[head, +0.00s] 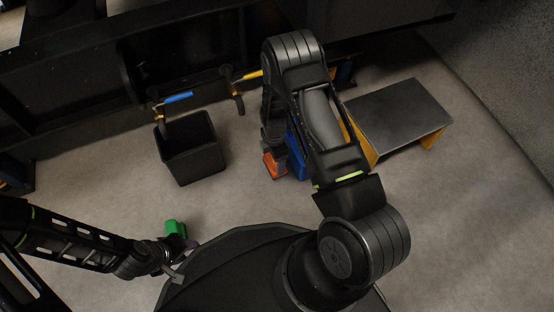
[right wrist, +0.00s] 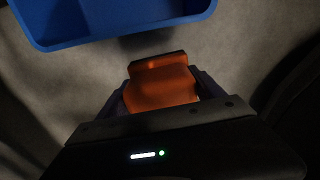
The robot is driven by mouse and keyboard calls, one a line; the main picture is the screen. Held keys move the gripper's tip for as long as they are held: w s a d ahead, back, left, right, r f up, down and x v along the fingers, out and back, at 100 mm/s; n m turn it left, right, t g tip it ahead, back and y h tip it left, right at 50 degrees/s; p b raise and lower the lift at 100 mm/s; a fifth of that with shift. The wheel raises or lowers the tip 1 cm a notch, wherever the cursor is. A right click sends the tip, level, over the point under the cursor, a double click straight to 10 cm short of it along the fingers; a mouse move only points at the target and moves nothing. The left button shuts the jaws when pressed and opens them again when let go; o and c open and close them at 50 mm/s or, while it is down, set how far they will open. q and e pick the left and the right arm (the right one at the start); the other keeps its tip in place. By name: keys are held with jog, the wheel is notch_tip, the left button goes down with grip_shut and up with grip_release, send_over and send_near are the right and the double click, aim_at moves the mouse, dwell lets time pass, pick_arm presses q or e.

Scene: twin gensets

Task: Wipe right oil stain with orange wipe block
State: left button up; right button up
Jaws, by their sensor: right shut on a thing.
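The orange wipe block (head: 273,166) shows just left of my right forearm in the head view. My right gripper (right wrist: 160,92) is shut on the orange wipe block (right wrist: 160,82), with dark purple fingers on both sides of it. The block is in front of the blue bin's edge in the right wrist view, over grey floor. I cannot make out an oil stain in either view. My left gripper (head: 182,248) is at the lower left beside a green block (head: 175,228); whether it grips it is unclear.
A blue bin (right wrist: 110,38) is close to the right gripper and partly hidden by my arm in the head view. A black bin (head: 187,151) stands to the left. A grey-topped platform (head: 400,112) is at right. Blue-handled (head: 178,98) and yellow-handled levers project from dark machinery.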

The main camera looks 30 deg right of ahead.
jog(key=shift+r+p, duration=0.6)
jog(key=shift+r, duration=0.6)
jog(key=shift+s, duration=0.1)
jog(key=shift+s+a+r+m, duration=0.1)
jog(key=shift+s+r+m, duration=0.15)
jog(key=shift+m, duration=0.75)
jog(key=r+m, duration=0.2)
jog(key=m, duration=0.1)
jog(key=w+r+m, duration=0.1)
jog(key=r+m, duration=0.2)
jog(key=shift+w+a, duration=0.15)
jog(key=w+a+r+m, duration=0.2)
jog(key=w+r+m, duration=0.1)
jog(key=r, duration=0.7)
jog(key=w+a+r+m, duration=0.3)
jog(key=w+r, duration=0.1)
jog(key=r, duration=0.7)
jog(key=w+a+r+m, duration=0.3)
jog(key=w+r, duration=0.1)
jog(key=r, duration=0.6)
jog(key=shift+w+r, duration=0.2)
jog(key=shift+w, duration=0.1)
